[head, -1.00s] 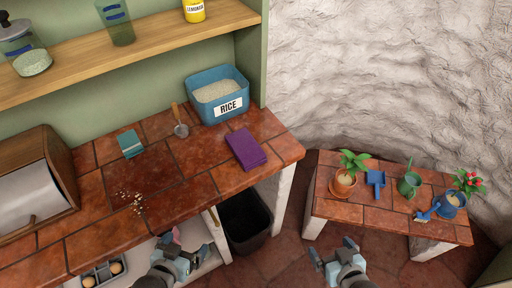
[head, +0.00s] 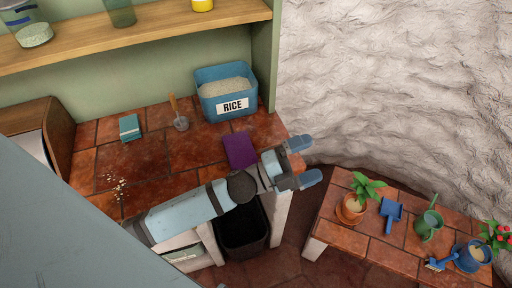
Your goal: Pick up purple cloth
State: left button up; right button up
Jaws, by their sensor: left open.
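The purple cloth (head: 239,150) lies folded on the tiled counter (head: 195,150), near its right end and in front of the rice bin. My left gripper (head: 306,160) is just right of the cloth, past the counter's right edge. Its jaws are open and point right, with nothing between them. The forearm passes close in front of the cloth, and the wrist may hide its lower right corner. My right gripper is not in view.
A blue rice bin (head: 224,92) stands behind the cloth. A scoop (head: 179,118), a teal sponge (head: 129,127) and scattered crumbs (head: 119,188) are on the counter. A black bin (head: 243,232) sits below. A low tiled bench (head: 340,235) with plants stands right.

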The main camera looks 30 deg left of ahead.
pick_arm(q)
jog(key=s+d+r+m+g+h+b, duration=0.3)
jog(key=m+g+h, duration=0.45)
jog(key=m, duration=0.65)
jog(key=m+g+y+b, duration=0.7)
jog(key=m+g+y, duration=0.1)
jog(key=m+y, duration=1.6)
send_near(241, 153)
jog(key=shift+m+t+h, duration=0.25)
jog(key=shift+m+h, duration=0.25)
jog(key=shift+h, duration=0.25)
jog(key=f, duration=0.2)
jog(key=a+f+p, duration=0.1)
jog(key=f, duration=0.2)
jog(key=shift+s+a, duration=0.1)
jog(key=shift+s, duration=0.05)
jog(key=shift+f+p, duration=0.35)
jog(key=shift+f, duration=2.3)
jog(key=c, duration=0.6)
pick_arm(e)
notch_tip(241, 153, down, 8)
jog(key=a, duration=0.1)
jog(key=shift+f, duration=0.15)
